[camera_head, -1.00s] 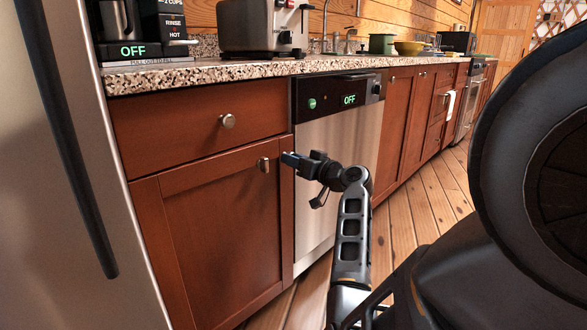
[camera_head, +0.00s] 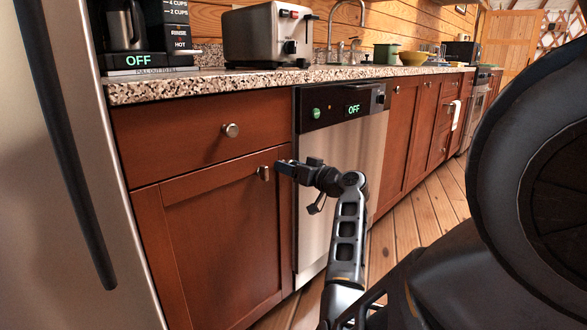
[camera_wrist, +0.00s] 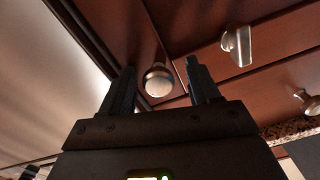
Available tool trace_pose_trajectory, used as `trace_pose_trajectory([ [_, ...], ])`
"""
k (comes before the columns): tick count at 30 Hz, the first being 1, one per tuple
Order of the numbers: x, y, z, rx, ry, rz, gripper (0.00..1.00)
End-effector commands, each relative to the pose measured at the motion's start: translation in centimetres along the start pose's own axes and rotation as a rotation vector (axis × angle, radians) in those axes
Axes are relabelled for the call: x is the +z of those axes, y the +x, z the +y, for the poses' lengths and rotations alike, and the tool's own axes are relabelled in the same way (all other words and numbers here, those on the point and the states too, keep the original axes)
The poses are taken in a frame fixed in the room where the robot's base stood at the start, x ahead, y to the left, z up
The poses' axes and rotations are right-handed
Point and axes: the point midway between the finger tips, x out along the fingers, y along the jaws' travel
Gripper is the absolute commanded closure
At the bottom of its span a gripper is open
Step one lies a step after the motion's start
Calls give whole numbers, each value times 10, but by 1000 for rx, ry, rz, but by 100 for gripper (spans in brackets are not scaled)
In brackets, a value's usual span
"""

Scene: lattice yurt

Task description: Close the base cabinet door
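The base cabinet door (camera_head: 215,235) is a reddish-brown panel below a drawer, at the left in the head view. It looks flush or nearly flush with the cabinet front; I cannot tell if a small gap is left. Its round metal knob (camera_head: 263,173) is near its upper right corner. My gripper (camera_head: 282,167) is just right of the knob. In the wrist view the gripper's two dark fingers (camera_wrist: 160,92) are apart, with a round knob (camera_wrist: 158,78) showing between them. I cannot tell whether they touch it.
The drawer (camera_head: 205,130) with its own knob is above the door. A steel dishwasher (camera_head: 335,180) stands to the right and a tall steel appliance (camera_head: 60,170) close at the left. A speckled counter (camera_head: 250,80) with a toaster (camera_head: 268,38) runs above. Wooden floor (camera_head: 405,225) is free ahead.

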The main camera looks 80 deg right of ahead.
Motion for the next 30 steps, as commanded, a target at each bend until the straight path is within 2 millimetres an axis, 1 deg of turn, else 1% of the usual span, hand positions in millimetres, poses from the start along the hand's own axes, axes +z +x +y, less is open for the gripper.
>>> trace_pose_trajectory([
  [7,0,-3,2,5,0,1,39],
  [10,0,-8,3,7,0,0,39],
  [13,-1,-21,3,7,0,-1,39],
  [21,-1,-64,2,6,0,-1,39],
  [25,0,-75,2,5,0,-1,39],
  [30,0,-80,2,4,0,1,39],
])
